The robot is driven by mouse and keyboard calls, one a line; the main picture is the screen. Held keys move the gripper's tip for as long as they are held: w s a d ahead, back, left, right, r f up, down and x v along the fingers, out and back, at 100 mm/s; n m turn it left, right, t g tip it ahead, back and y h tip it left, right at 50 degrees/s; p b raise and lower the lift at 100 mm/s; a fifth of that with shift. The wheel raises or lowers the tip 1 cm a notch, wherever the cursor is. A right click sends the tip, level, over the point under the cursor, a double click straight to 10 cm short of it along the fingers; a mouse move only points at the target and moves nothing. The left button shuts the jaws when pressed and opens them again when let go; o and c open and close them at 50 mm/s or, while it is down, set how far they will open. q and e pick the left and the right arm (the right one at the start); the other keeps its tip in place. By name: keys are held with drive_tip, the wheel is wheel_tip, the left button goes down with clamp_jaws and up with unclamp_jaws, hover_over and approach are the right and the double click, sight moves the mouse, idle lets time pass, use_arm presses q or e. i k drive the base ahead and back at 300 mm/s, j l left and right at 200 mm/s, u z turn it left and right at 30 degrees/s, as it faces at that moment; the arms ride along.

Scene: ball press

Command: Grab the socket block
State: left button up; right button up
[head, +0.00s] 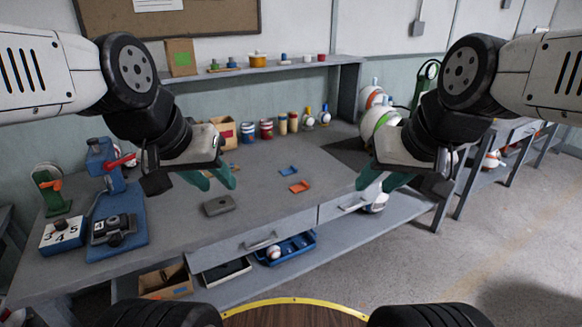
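A small dark grey block (219,206) with a slight hollow in its top lies flat on the grey workbench (270,205), left of centre; it looks like the socket block. My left gripper (221,186) hangs above and behind it in the picture, with teal fingers apart and nothing between them. It does not appear to touch the block. My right gripper (375,187) is farther right, near the bench's right part, with its teal fingers apart and empty.
A blue press (120,215) and a numbered white-topped box (62,235) stand at the bench's left. Cans and cups line the back. The bench around the block is clear.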

sight(101, 227)
drive_tip(key=u, duration=1.55)
drive_tip(key=i+j, duration=0.8)
drive_tip(key=j, duration=0.1)
